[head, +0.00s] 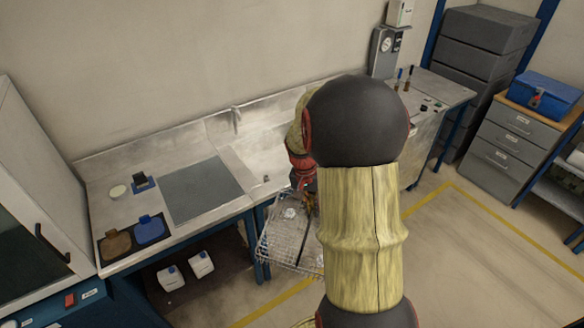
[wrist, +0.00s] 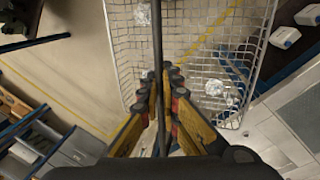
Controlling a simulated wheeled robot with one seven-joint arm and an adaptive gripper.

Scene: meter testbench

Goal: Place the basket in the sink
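The wire basket (head: 288,245) hangs in the air in front of the counter's front edge in the head view. It also fills the upper part of the wrist view (wrist: 200,45), with a few clear, glassy items inside. My gripper (wrist: 160,88) is shut on the basket's dark handle bar, which runs between the fingers. In the head view my gripper (head: 306,190) shows only partly beside my arm. The sink (head: 262,150) is a pale metal basin in the counter, behind the basket. My arm hides its right part.
A faucet (head: 236,115) stands at the back of the counter. A grey panel (head: 202,190) and blue and brown pads (head: 150,230) lie left of the sink. White bottles (head: 201,264) stand below. Grey drawers (head: 510,145) stand at right. Floor at right is clear.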

